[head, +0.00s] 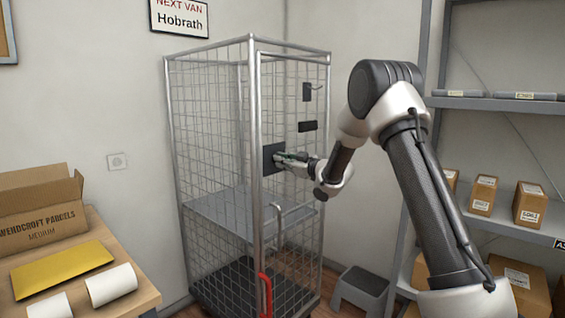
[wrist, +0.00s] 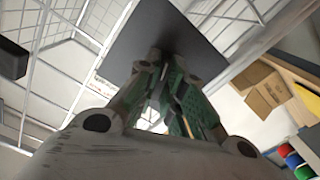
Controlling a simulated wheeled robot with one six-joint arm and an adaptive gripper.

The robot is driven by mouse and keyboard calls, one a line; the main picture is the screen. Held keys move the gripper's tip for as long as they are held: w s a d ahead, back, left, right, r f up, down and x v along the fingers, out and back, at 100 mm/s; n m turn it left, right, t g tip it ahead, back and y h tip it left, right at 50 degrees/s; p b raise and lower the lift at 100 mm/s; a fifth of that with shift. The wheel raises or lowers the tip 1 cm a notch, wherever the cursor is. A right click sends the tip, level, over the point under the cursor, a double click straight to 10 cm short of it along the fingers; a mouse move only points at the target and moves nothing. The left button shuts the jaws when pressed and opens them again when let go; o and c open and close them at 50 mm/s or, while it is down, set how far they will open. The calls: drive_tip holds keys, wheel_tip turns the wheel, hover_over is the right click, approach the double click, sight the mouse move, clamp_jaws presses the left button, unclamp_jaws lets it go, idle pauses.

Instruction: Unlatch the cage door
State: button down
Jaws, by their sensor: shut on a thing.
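The wire cage (head: 250,60) stands upright in the middle of the head view, and its door (head: 290,185) looks closed. A dark square latch plate (head: 268,158) is fixed on the door at mid height; it also fills the upper middle of the wrist view (wrist: 165,35). My gripper (head: 283,157) is at this plate, coming from the right. Its green-padded fingers (wrist: 163,75) are shut on the latch part at the plate, which the fingers mostly hide. I cannot tell which way the latch is turned.
A bent metal handle (head: 278,220) and a red lever (head: 265,295) are lower on the cage. A grey step stool (head: 361,290) stands right of it. Shelves with parcels (head: 483,195) are at the right; a table with an open carton (head: 40,215) is at the left.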

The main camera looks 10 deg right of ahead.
drive_tip(key=shift+f+m, duration=0.1)
drive_tip(key=shift+m, duration=2.2)
drive_tip(key=c, duration=1.5)
unclamp_jaws()
drive_tip(key=shift+c, duration=0.2)
drive_tip(key=v, duration=1.2)
